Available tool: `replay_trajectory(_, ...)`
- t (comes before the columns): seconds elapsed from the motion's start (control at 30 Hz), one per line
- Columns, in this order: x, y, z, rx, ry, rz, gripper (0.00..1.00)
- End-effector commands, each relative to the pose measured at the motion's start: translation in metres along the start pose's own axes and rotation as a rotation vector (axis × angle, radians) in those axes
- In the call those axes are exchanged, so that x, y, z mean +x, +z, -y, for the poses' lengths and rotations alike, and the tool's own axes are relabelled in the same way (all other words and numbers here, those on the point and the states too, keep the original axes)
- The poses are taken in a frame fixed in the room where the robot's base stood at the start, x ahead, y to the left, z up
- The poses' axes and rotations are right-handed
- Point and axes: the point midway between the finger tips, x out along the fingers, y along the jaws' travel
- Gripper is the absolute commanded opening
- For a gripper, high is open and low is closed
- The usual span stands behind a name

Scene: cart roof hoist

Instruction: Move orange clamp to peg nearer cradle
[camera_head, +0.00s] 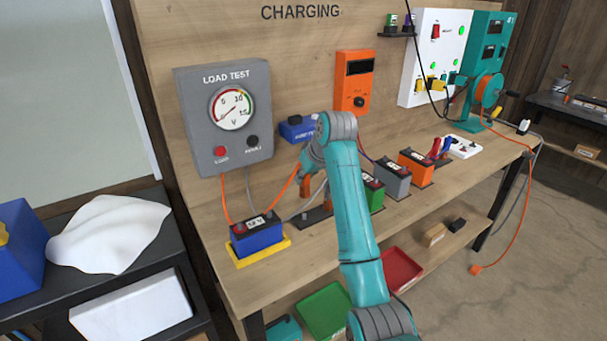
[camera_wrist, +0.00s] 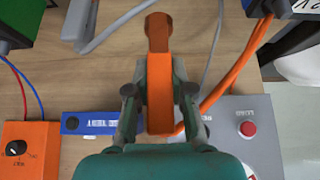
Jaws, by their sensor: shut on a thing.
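My gripper (camera_wrist: 160,108) is shut on the orange clamp (camera_wrist: 159,75), with one finger on each side of it. In the head view the orange clamp (camera_head: 306,187) shows just left of my arm, above the bench and apart from the blue battery. An orange lead (camera_head: 284,192) runs from it to the load tester (camera_head: 226,115). A blue battery (camera_head: 257,236) sits in a yellow cradle (camera_head: 262,254) below the tester. A grey clamp (camera_wrist: 86,22) lies at the upper left of the wrist view. I cannot make out the pegs; my arm covers part of the bench.
A blue box (camera_head: 298,128) and an orange meter (camera_head: 353,84) are at the back panel. Green (camera_head: 371,194), grey (camera_head: 393,180) and orange (camera_head: 415,167) batteries stand right of my arm. A dark, empty-looking base (camera_head: 313,222) lies right of the yellow cradle.

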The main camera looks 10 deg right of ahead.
Motion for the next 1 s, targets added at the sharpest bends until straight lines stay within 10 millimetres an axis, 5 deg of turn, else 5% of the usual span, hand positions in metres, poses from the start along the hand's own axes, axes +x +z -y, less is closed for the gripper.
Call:
replay_trajectory(0.37, 0.004, 0.003, 0.0, 0.001, 0.001, 0.001, 0.0)
replay_trajectory(1.0, 0.044, 0.029, 0.0, 0.001, 0.001, 0.001, 0.0)
